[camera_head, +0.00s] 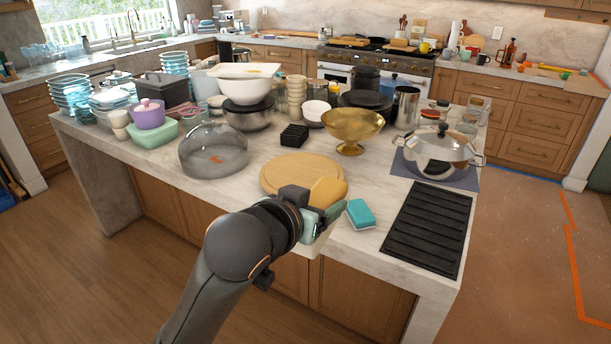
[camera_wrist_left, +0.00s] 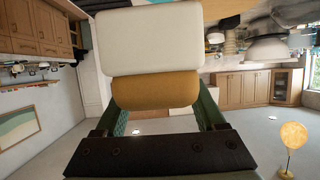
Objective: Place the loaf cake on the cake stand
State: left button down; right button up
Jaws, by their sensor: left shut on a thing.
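The loaf cake (camera_head: 328,191) is golden brown and sits in the jaws of my left gripper (camera_head: 318,212), above the near edge of the island. In the left wrist view the loaf (camera_wrist_left: 155,92) lies between the two green fingers, with a pale rounded block shape against it; the left gripper (camera_wrist_left: 160,112) is shut on the loaf. A round wooden board (camera_head: 285,172), which looks like the cake stand, lies just behind the gripper. The gripper hides its near right part. I cannot tell the gap between loaf and board. My right gripper is not in view.
A glass dome (camera_head: 205,152) stands left of the board, and a gold pedestal bowl (camera_head: 352,128) behind it. A teal sponge (camera_head: 360,214) is close to the gripper's right. A black ribbed mat (camera_head: 428,228) and a steel pot (camera_head: 440,150) are farther right. Crowded dishes fill the back left.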

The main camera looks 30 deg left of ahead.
aim_at(302, 171)
jog(key=i+u, duration=0.1)
jog(key=u, duration=0.95)
jog(key=i+l, duration=0.15)
jog(key=i, duration=0.25)
jog(key=i+l, duration=0.2)
jog(key=i, duration=0.2)
